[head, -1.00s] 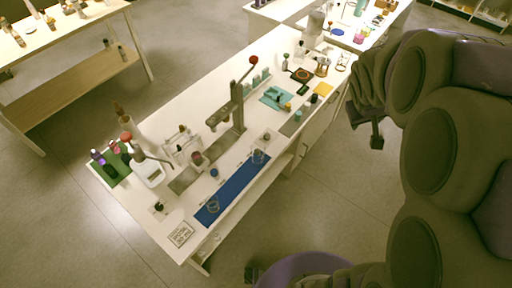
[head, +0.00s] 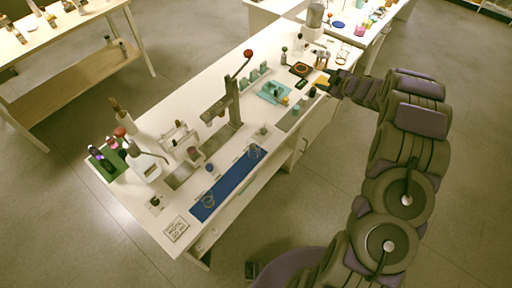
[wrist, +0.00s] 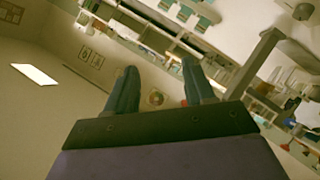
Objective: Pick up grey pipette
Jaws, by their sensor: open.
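I cannot make out a grey pipette for sure in either view; small items on the bench are too small to tell. My gripper (head: 328,84) is at the right edge of the white bench (head: 185,102), near its far end, over or beside small bottles there. In the wrist view my gripper (wrist: 159,66) shows two blue-grey fingers spread apart with nothing between them. That view looks across the room at wall and shelves, tilted, not down at the bench top.
A stand with a red knob (head: 233,98) rises mid-bench. A teal tray (head: 268,97) lies near my gripper. A blue mat (head: 226,186) with glassware lies along the front edge. A green mat (head: 104,170) with dark bottles is at left. The floor to the right is clear.

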